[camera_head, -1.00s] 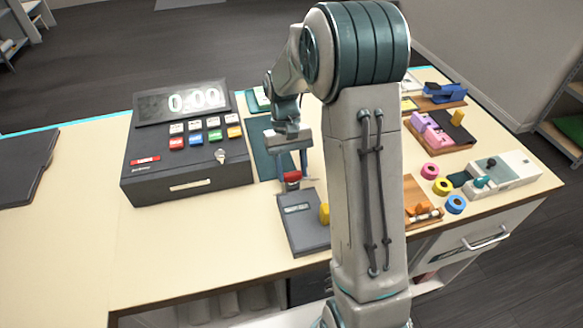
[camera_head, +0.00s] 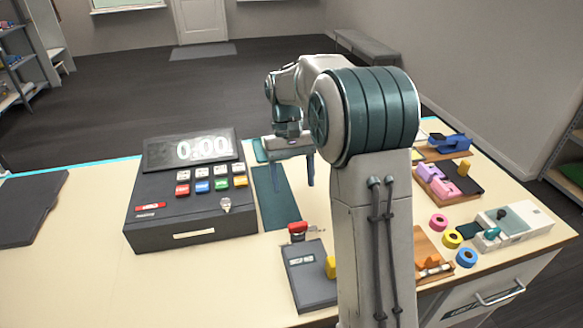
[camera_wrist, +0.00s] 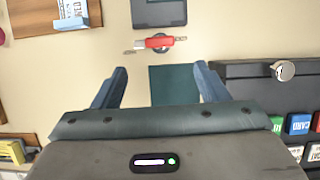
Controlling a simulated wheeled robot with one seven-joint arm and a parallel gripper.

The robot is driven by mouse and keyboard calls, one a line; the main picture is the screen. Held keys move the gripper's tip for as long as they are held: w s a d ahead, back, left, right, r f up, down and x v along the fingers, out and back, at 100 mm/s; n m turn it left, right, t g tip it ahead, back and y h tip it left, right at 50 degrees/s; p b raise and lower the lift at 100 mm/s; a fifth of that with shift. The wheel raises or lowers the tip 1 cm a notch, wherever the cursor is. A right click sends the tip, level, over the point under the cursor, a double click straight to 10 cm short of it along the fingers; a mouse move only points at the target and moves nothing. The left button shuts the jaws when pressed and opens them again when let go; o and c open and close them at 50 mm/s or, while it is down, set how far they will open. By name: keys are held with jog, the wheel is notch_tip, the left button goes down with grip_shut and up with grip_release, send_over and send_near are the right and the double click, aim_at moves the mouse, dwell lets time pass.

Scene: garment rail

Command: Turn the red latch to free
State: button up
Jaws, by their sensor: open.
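The red latch (camera_head: 298,228) is at the back edge of a flat dark grey box (camera_head: 312,280) on the counter. In the wrist view the red latch (camera_wrist: 160,42) lies crosswise on a metal piece, near the end of the dark grey box (camera_wrist: 158,12). Any marking of its position is too small to read. My gripper (camera_head: 294,183) is open and empty, raised above the dark green mat behind the latch. In the wrist view my gripper's fingers (camera_wrist: 160,70) are spread apart, and the latch is beyond their tips, touching neither.
A black cash register (camera_head: 190,190) stands left of the mat (camera_head: 278,200), its key (camera_wrist: 283,70) near my right finger in the wrist view. A yellow knob (camera_head: 331,266) is on the grey box. Tape rolls (camera_head: 453,239) and wooden trays lie right of my arm.

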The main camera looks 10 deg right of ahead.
jog(key=v, duration=0.3)
dwell(0.4)
jog(key=s+f+t, duration=0.1)
jog(key=s+t, duration=0.6)
jog(key=s, duration=1.6)
jog(key=shift+f+t, duration=0.25)
jog(key=shift+t, duration=0.05)
